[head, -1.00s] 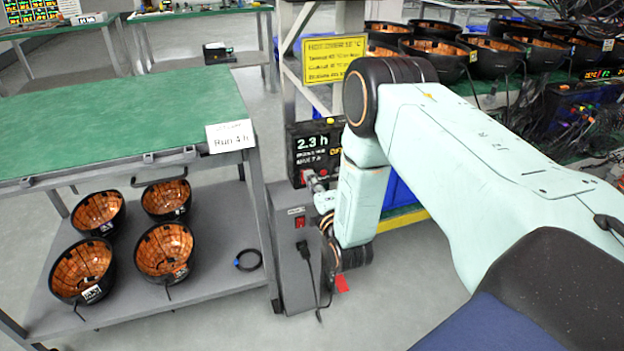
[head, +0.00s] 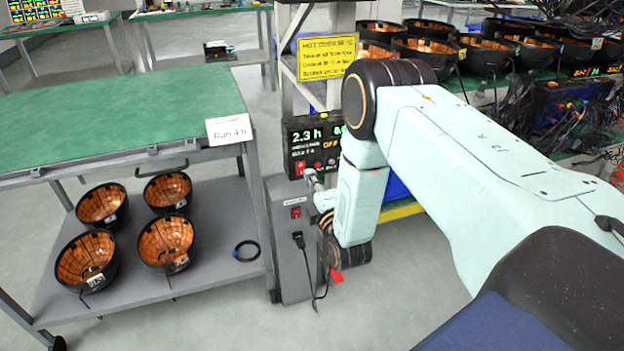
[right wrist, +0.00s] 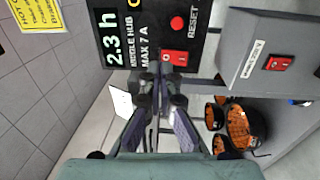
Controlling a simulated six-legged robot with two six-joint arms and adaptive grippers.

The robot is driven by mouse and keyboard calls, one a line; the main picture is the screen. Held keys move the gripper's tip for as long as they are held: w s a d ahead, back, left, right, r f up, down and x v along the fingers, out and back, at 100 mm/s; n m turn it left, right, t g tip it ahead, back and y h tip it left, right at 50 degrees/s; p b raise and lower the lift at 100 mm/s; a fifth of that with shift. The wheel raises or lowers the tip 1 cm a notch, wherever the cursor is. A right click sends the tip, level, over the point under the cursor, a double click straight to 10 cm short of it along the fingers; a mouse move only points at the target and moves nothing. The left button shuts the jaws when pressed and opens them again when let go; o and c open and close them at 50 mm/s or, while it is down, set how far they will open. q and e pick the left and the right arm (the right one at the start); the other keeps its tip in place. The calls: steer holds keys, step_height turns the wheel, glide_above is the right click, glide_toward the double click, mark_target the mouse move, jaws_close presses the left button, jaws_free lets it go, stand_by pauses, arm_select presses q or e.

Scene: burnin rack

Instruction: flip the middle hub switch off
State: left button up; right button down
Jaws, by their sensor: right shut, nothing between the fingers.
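The middle hub (head: 310,136) is a black panel with a lit "2.3 h" display, at the front of the rack. In the right wrist view it reads "MIDDLE HUB" and "MAX 7 A". Its red rocker switch (right wrist: 174,57) sits at the panel's lower edge, beside a round red RESET button (right wrist: 177,23). I cannot tell which way the rocker is tipped. My right gripper (right wrist: 163,75) is shut and empty, its tips just below the switch in that view; contact is not clear. In the head view the right gripper (head: 311,180) is small, just below the panel. My left gripper is out of view.
A grey box (head: 290,250) with its own red switch (right wrist: 275,63) and a black cable stands just under the hub. A green-topped cart (head: 120,110) with several copper-lined bowls below is at left. A yellow warning sign (head: 326,58) hangs above the hub.

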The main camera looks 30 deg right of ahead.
steer(key=r+p+v, duration=0.1)
steer(key=p+v, duration=0.2)
steer(key=v, duration=0.6)
steer(key=shift+s+a+r, duration=0.15)
steer(key=shift+s+r, duration=0.15)
steer(key=shift+r, duration=0.1)
steer(key=shift+s, duration=0.1)
